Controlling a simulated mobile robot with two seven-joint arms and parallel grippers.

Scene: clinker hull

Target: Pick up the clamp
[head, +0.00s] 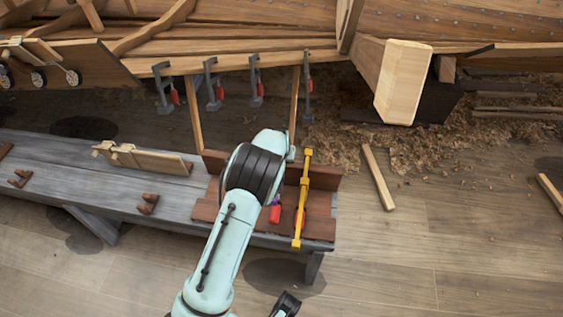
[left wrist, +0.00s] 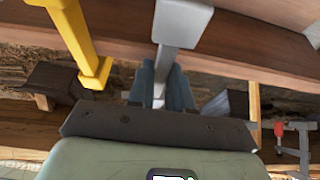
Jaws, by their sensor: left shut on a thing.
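My left gripper (left wrist: 160,88) is shut on a grey metal clamp (left wrist: 180,25); its blue-grey fingers close around the clamp's bar. In the head view my own arm hides most of this clamp, and a red handle (head: 275,214) shows beside the arm over the brown boards on the bench. I cannot tell whether the clamp still touches the boards. A yellow clamp (head: 303,198) lies just right of it, and also shows in the left wrist view (left wrist: 80,40), apart from the fingers. A dark part at the bottom edge may be my right gripper (head: 287,304); its jaws are unclear.
Several grey clamps with red handles (head: 212,85) hang along the hull plank (head: 230,62). The grey bench (head: 70,170) bears a pale wooden piece (head: 145,160) and small brown blocks. A loose batten (head: 378,177) lies on the floor, which is clear at lower right.

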